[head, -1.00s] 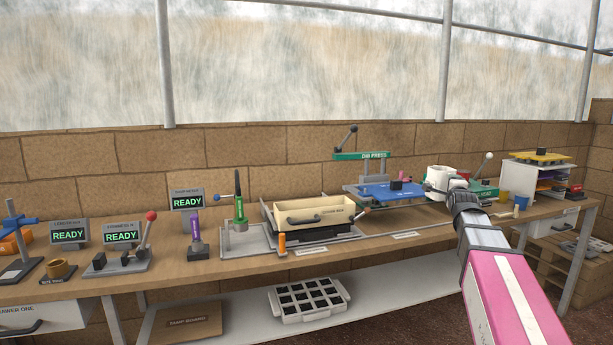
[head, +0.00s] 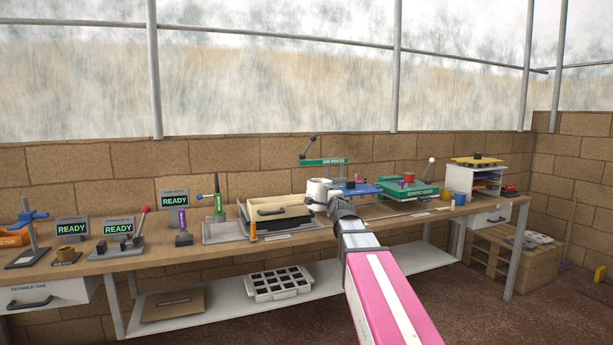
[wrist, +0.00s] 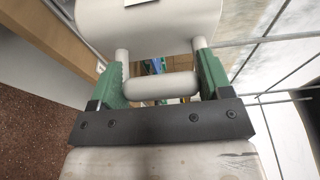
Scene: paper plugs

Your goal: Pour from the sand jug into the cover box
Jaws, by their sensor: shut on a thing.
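The sand jug (head: 318,190) is a pale white jug that looks upright in the head view. My gripper (head: 336,203) is shut on its handle and holds it above the bench. In the wrist view, the green fingers of my gripper (wrist: 163,88) stand either side of the handle, and the body of the jug (wrist: 150,28) fills the top. The cover box (head: 282,212) is a cream open box with a dark handle on the bench. The jug is to its right in the picture, apart from it. The jug's contents are hidden.
Behind the jug are the blue plate (head: 362,189) of the dib press and a green sowing head (head: 408,192). A green-and-grey lever (head: 218,204) stands left of the box. Ready screens (head: 174,198) stand further left. A seed tray (head: 278,284) is on the lower shelf.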

